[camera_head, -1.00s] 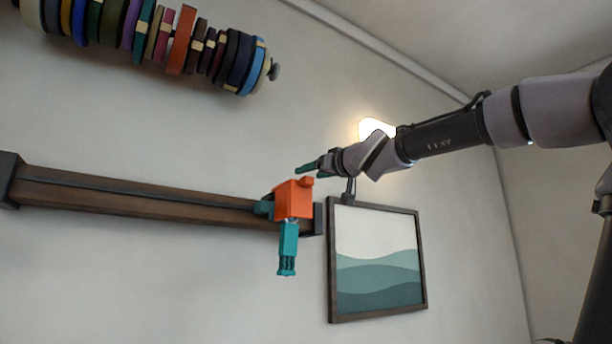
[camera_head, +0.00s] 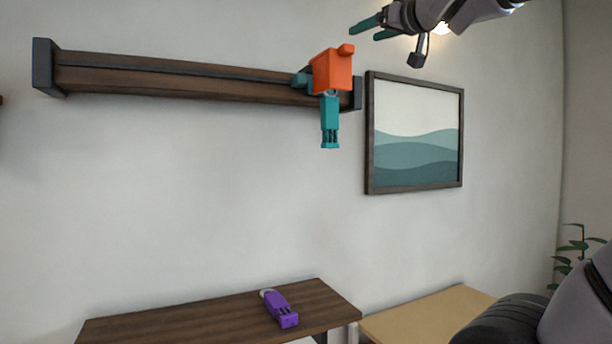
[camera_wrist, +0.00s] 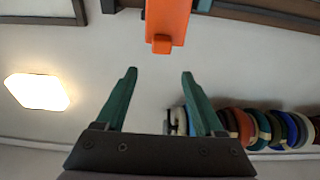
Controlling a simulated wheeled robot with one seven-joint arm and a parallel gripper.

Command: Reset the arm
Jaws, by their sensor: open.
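My gripper (camera_head: 372,28) is at the top of the head view, right of and above the orange block (camera_head: 332,72). Its two green fingers are apart with nothing between them; they also show in the wrist view (camera_wrist: 157,88). The orange block sits at the right end of the wall rail (camera_head: 180,82), with a teal clip (camera_head: 330,120) hanging below it. The block also shows in the wrist view (camera_wrist: 167,22), beyond the fingertips and apart from them.
A framed wave picture (camera_head: 414,135) hangs right of the rail. A dark wooden table (camera_head: 200,318) below holds a purple clip (camera_head: 280,308). A light wooden surface (camera_head: 420,315) and a plant (camera_head: 575,250) are at the lower right. Colored spools (camera_wrist: 250,128) show in the wrist view.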

